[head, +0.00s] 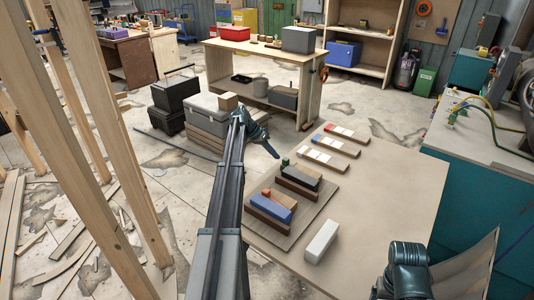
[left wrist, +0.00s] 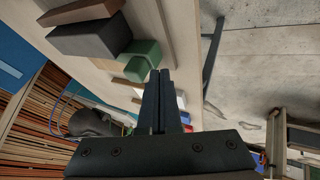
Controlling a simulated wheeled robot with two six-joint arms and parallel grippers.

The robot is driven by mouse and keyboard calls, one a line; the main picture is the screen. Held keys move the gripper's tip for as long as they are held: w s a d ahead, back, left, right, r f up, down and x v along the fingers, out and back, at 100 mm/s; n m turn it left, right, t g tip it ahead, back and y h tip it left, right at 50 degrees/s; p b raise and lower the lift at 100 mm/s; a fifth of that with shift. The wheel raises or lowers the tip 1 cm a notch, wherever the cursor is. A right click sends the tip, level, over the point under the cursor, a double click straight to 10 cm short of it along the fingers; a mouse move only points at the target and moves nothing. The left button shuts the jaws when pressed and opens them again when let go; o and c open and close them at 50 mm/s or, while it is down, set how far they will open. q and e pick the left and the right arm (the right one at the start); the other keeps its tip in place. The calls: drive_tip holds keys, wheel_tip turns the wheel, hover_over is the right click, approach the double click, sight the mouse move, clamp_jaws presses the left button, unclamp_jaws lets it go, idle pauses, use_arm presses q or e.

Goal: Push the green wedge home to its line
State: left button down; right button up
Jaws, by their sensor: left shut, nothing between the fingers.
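The green wedge (head: 285,162) sits at the far left end of the rear fixture on the wooden board (head: 318,205). In the left wrist view the green wedge (left wrist: 143,55) is beside the end of a dark grey block (left wrist: 90,38), which lies along a brown rail (left wrist: 82,10). My left gripper (head: 275,153) is shut and empty close to the wedge. In the left wrist view its fingertips (left wrist: 160,73) overlap the wedge's edge; I cannot tell whether they touch. I cannot make out the line. My right gripper is out of view.
On the board's near side, a blue block (head: 277,205) lies along another brown rail. A white block (head: 321,241) stands on the table (head: 395,185) nearer me. Several strips with coloured blocks (head: 330,142) lie beyond the board. The table's right part is clear.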

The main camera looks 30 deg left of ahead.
sight(283, 160)
use_arm(q)
drive_tip(key=shift+d, duration=0.65)
drive_tip(key=d, duration=0.1)
drive_tip(key=s+d, duration=0.1)
drive_tip(key=d, duration=0.1)
drive_tip(key=shift+w, duration=0.1)
drive_tip(key=shift+a, duration=0.1)
